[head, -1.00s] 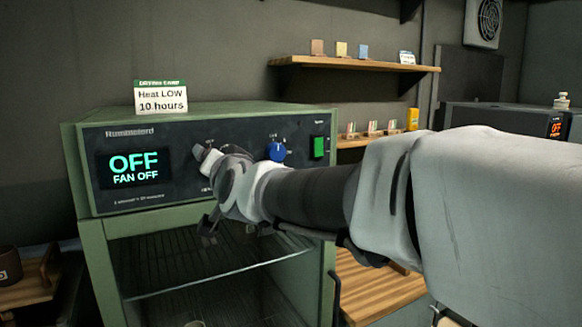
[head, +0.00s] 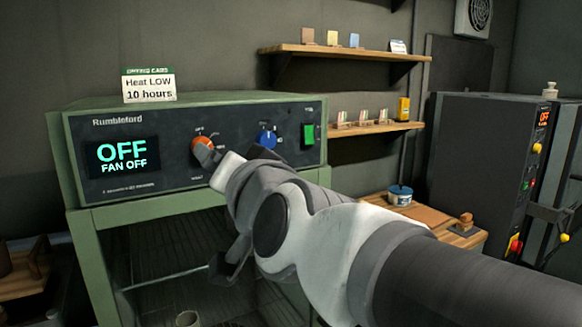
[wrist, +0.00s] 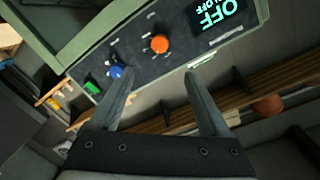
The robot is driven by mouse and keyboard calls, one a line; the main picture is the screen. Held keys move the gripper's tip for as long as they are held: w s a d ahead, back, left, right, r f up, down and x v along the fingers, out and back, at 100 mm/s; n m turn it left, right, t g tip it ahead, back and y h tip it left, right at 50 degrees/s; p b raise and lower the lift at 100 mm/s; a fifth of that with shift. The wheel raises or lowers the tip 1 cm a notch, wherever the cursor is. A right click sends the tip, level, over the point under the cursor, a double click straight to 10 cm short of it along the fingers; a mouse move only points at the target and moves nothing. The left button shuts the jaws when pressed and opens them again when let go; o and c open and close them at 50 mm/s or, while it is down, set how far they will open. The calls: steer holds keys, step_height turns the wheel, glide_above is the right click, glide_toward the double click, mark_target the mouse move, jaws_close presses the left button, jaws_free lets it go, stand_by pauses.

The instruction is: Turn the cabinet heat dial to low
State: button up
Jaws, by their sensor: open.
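The green drying cabinet (head: 90,245) has a dark front panel. The orange dial (head: 203,150) sits between the OFF / FAN OFF display (head: 122,157) and a blue dial (head: 266,137). I take the orange dial for the heat dial; its label is too small to read. In the wrist view the orange dial (wrist: 160,44) lies beyond and between my two spread fingers, with the blue dial (wrist: 117,71) near the left finger. My gripper (wrist: 160,80) is open and empty. In the head view one fingertip overlaps the orange dial's lower right; contact cannot be told.
A card (head: 149,86) reading "Heat LOW 10 hours" stands on the cabinet top. A green switch (head: 309,135) is at the panel's right end. Wall shelves (head: 345,52) and a dark unit (head: 470,160) stand to the right. The cabinet's lower front shows a wire rack.

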steer(key=shift+v, duration=0.9)
steer(key=s+d+f+n+g+h, duration=0.1)
steer(key=s+d+f+g+h, duration=0.3)
steer(key=d+f, duration=0.7)
steer(key=s+d+f+g+h, duration=0.4)
steer(key=s+d+f, duration=0.3)
steer(key=d+f, duration=0.5)
steer(key=shift+s+d+f+n+g, duration=0.25)
steer(key=shift+n+g, duration=0.15)
steer(key=shift+g, duration=0.5)
steer(key=shift+a, duration=0.1)
